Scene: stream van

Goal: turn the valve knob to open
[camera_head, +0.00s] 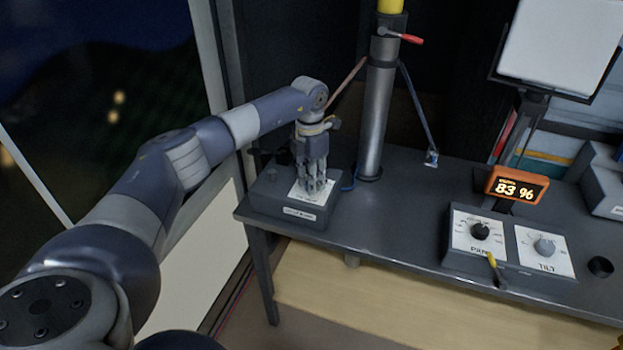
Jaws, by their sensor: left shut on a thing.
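A dark grey control box (262,205) with a white dial plate stands at the left end of the table. My left gripper (316,186) points down over the plate, its fingers closed at the plate's middle. It is shut on the valve knob, which the fingers hide. The knob's angle cannot be seen. A small orange display (517,187) on the right of the table reads 83 %. My right gripper is not in view.
A grey mast (375,115) with a red lever (410,39) rises just right of the box. A two-dial box (462,258) marked TILT on its right half stands at the right. The dark tabletop (400,222) is clear between the boxes. A white panel (560,45) stands behind.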

